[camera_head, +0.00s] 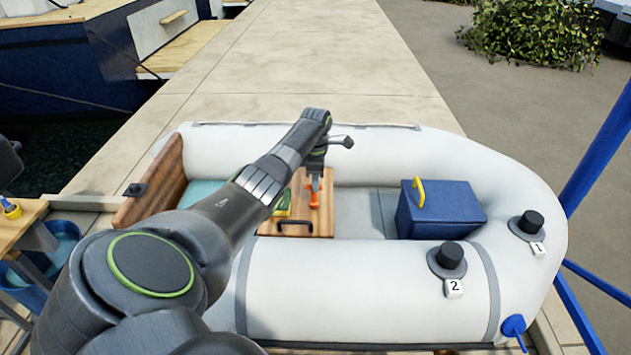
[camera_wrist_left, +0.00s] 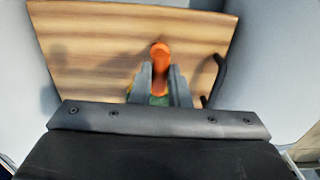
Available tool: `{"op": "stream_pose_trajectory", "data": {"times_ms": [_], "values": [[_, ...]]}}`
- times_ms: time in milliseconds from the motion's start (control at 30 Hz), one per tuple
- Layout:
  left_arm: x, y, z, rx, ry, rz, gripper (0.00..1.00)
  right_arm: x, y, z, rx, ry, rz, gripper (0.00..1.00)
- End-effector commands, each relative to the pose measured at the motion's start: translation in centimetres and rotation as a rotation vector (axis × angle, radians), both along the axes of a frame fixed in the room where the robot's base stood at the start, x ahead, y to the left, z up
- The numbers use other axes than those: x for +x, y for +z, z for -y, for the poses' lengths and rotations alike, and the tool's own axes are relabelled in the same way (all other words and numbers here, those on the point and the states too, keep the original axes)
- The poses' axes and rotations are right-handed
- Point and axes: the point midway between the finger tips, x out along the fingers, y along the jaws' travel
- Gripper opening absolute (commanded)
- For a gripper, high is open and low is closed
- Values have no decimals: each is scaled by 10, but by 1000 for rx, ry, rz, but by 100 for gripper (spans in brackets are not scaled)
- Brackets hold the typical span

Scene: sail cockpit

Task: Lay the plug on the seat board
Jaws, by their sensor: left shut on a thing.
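The orange plug (camera_head: 314,193) is between the fingers of my left gripper (camera_head: 315,184), over the wooden seat board (camera_head: 323,222) inside the white inflatable boat. In the left wrist view, the fingers (camera_wrist_left: 162,78) are shut on the plug (camera_wrist_left: 160,54), whose rounded orange end sticks out past the tips, with the seat board (camera_wrist_left: 95,45) behind it. I cannot tell whether the plug touches the board. My right gripper is not in view.
A yellow-green item (camera_head: 283,205) lies on the board's left part, beside the gripper. A black handle (camera_head: 295,224) is on the board's near edge. A blue box (camera_head: 440,212) with a yellow handle stands to the right. Black valve caps numbered 1 (camera_head: 531,221) and 2 (camera_head: 450,256) sit on the tube.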

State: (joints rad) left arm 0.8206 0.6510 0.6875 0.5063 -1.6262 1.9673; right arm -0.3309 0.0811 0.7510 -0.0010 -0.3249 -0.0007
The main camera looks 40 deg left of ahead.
Motion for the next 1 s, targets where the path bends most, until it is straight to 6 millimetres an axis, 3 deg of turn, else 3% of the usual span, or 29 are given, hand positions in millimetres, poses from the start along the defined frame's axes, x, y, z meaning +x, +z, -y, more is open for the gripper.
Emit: {"op": "stream_pose_trajectory", "data": {"times_ms": [200,233,400,733,1000], "values": [[0,-3,0,-1,1,1,0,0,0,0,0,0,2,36],[0,-3,0,0,1,0,18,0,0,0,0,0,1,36],[0,-2,0,0,1,0,37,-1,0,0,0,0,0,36],[0,1,0,1,0,1,37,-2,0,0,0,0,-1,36],[1,51,-1,1,0,4,37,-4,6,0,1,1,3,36]]}}
